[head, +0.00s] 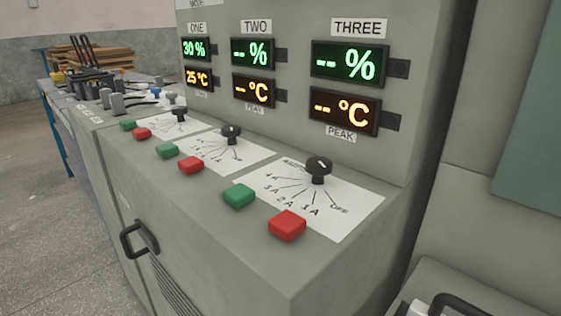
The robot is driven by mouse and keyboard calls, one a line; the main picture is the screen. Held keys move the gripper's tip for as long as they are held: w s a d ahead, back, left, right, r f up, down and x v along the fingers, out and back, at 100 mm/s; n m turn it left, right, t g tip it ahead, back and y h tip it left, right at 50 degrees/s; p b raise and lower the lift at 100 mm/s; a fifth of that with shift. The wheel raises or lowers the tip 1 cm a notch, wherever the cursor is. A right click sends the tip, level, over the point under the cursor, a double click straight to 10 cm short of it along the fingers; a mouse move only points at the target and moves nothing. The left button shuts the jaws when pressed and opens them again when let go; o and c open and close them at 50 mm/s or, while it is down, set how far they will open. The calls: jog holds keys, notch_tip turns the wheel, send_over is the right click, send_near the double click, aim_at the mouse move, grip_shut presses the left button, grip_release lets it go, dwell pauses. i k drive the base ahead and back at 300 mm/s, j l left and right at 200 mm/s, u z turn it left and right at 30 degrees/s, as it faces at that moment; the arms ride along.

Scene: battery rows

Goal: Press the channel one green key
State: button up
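The channel one green key (128,125) is the farthest green key on the sloped panel, at the upper left of the head view. It is small here, and I cannot tell whether it is pressed in. The channel one red key (141,133) is just beside it on the near side. The channel one dial (180,115) is to their right on a white card. Above it, under the label ONE (197,28), the green display (195,49) reads 30 % and the orange display (197,78) reads 25 °C. My gripper is not in view.
Nearer are the channel two green key (167,150) and red key (191,165), then the channel three green key (239,195) and red key (287,225). Displays two and three show dashes. A black handle (139,240) sticks out in front. Open floor (45,220) is at left.

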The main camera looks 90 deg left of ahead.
aim_at(127, 124)
jog(key=u, duration=3.2)
